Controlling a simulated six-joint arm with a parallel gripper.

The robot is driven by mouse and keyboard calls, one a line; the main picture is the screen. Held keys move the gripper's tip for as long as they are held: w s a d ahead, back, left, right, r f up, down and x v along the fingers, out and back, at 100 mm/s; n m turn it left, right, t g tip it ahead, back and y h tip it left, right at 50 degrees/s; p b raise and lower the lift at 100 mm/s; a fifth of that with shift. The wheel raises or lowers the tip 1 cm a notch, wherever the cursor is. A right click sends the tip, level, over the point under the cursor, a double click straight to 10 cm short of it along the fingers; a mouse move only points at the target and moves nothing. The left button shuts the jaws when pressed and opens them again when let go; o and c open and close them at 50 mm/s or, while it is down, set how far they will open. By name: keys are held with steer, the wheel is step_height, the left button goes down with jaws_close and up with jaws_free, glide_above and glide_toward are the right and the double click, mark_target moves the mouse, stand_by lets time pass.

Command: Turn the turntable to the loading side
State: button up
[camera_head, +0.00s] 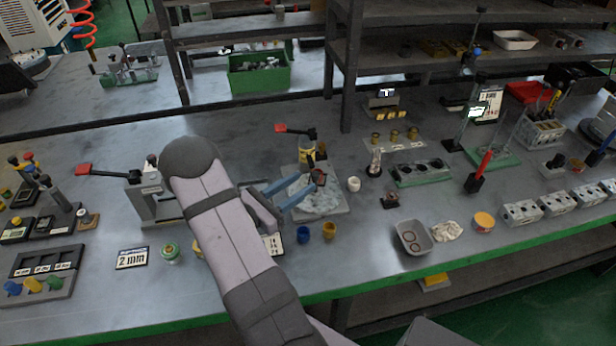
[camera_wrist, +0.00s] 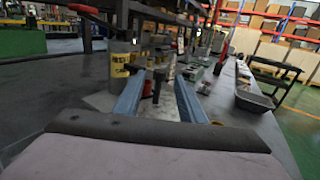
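A mottled light-grey plate (camera_head: 318,203), which looks like the turntable, lies on the bench near the middle. A yellow-marked cylinder (camera_head: 306,154) with a red-handled lever (camera_head: 282,128) stands at its back edge; the cylinder also shows in the wrist view (camera_wrist: 120,64). A small dark upright part (camera_head: 319,177) stands over the plate. My gripper (camera_head: 307,184) reaches in from the left, above the plate. Its blue fingers are apart in the wrist view (camera_wrist: 159,80), with the dark post (camera_wrist: 157,86) between or just beyond their tips. I cannot tell whether they touch it. The loading side is not identifiable.
A red-handled clamp (camera_head: 148,185) stands left of my arm. Blue and orange cups (camera_head: 329,230) sit in front of the plate, and a white cup (camera_head: 354,184) to its right. A grey tray (camera_head: 413,238) lies further right. A shelf post (camera_head: 349,70) rises behind.

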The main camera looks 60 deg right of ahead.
mark_target(308, 197)
steer(key=shift+p+x, duration=0.35)
steer(key=shift+x, duration=1.5)
jaws_close()
